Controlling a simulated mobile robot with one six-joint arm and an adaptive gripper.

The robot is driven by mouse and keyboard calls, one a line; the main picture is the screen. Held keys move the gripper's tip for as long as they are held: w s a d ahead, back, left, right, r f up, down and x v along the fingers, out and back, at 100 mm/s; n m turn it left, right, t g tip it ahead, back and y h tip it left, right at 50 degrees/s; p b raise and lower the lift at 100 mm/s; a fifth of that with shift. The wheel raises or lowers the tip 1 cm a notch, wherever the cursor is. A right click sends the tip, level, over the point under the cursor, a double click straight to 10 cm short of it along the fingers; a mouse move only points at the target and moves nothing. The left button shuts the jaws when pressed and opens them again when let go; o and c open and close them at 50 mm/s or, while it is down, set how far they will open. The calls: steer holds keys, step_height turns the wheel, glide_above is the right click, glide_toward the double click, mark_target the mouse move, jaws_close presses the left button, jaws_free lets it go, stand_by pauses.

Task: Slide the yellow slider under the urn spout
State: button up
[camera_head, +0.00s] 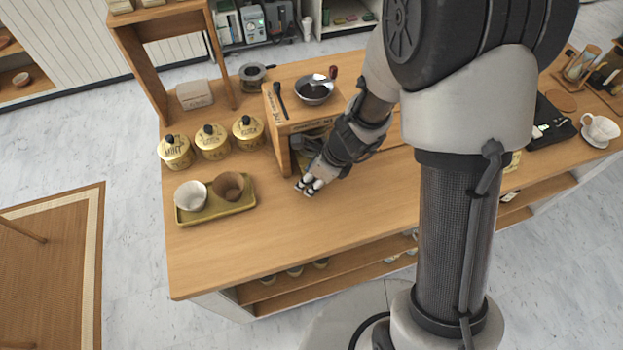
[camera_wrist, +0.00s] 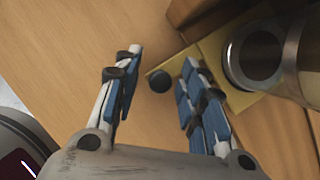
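The yellow slider (camera_wrist: 212,48) shows in the wrist view as a flat yellow plate with a round dark knob (camera_wrist: 160,80) near its left corner. A metal-rimmed round vessel (camera_wrist: 232,60) with a dark inside appears over the plate at the right. My gripper (camera_wrist: 162,60) is open, with the knob between its fingers in the picture, closer to the right finger. I cannot tell whether a finger touches it. In the head view my gripper (camera_head: 309,186) is low over the counter, in front of the wooden riser. I cannot make out the slider or the urn spout there.
The wooden riser (camera_head: 285,128) holds a dark bowl (camera_head: 314,91). To its left stand yellow lidded jars (camera_head: 213,142) and an olive tray (camera_head: 216,213) with two cups. The counter (camera_head: 290,235) in front is clear. A cup and saucer (camera_head: 598,130) stand far right.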

steer(key=shift+c, duration=0.6)
jaws_close()
